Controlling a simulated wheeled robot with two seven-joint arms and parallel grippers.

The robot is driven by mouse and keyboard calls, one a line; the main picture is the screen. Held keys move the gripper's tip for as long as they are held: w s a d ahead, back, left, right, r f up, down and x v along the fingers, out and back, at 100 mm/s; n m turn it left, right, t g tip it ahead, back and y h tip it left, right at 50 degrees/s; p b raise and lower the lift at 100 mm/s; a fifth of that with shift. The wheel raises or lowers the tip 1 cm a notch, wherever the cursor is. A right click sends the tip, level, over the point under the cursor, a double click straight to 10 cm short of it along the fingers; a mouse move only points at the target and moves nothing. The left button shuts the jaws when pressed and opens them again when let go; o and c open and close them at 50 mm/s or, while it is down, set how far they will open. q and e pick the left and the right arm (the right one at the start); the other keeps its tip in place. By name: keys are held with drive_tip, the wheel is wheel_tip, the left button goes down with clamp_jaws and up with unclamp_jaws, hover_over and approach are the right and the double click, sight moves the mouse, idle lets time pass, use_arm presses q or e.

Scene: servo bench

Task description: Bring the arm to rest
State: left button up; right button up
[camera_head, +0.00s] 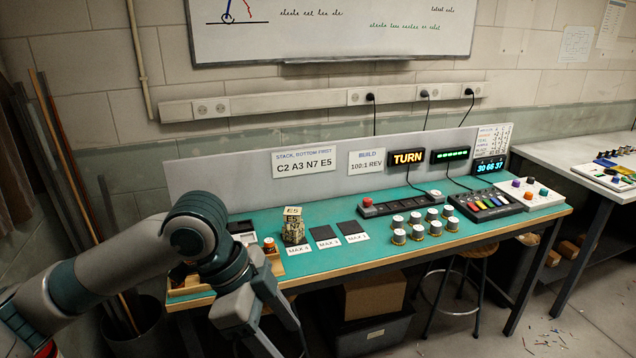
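My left arm (205,240) comes in from the left and bends down in front of the bench's left end. My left gripper (285,335) hangs low before the bench's front edge, below the table top. Its finger parts run down to the bottom of the picture, where the tips are cut off or unclear. I see nothing held in it. My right arm and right gripper are not in view. A stack of blocks (293,226) with E5 on its top block stands at the first of several labelled places on the green bench top (340,258).
A wooden tray (190,290) is partly hidden behind my arm. Several white-topped knobs (415,217), a black control bar (400,203) and a lit TURN sign (407,157) are at mid-bench. Below are a cardboard box (374,294) and a stool (475,252).

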use_arm(q)
drive_tip(key=w+d+f+n+t+h, duration=0.15)
drive_tip(key=w+f+n, duration=0.25)
drive_tip(key=w+f, duration=0.45)
drive_tip(key=w+d+f+n+t+h, duration=0.15)
drive_tip(key=w+f+n, duration=0.25)
drive_tip(key=w+f, duration=0.5)
drive_tip(key=a+f+n+t+y, duration=0.25)
drive_tip(key=a+f, duration=0.35)
drive_tip(key=f, duration=0.8)
drive_tip(key=a+f+n+t+y, duration=0.1)
drive_tip(key=a+f+n, duration=0.4)
drive_tip(key=f, duration=0.9)
drive_tip(key=s+a+f+g+y, duration=0.15)
drive_tip(key=s+a+f, duration=0.35)
drive_tip(key=s+f, duration=0.65)
drive_tip(key=s+a+f+g+y, duration=0.15)
drive_tip(key=s+a+f, duration=0.35)
drive_tip(key=s+f, duration=0.95)
drive_tip(key=s, duration=0.8)
drive_tip(key=s+a+f+g+y, duration=0.1)
drive_tip(key=s+f, duration=0.2)
drive_tip(key=s, duration=0.8)
drive_tip(key=s+a+f+g, duration=0.1)
drive_tip(key=s+f, duration=0.2)
drive_tip(key=s, duration=0.9)
drive_tip(key=shift+f, duration=0.2)
drive_tip(key=shift+s+a+n+y, duration=0.1)
drive_tip(key=shift+n+y, duration=0.15)
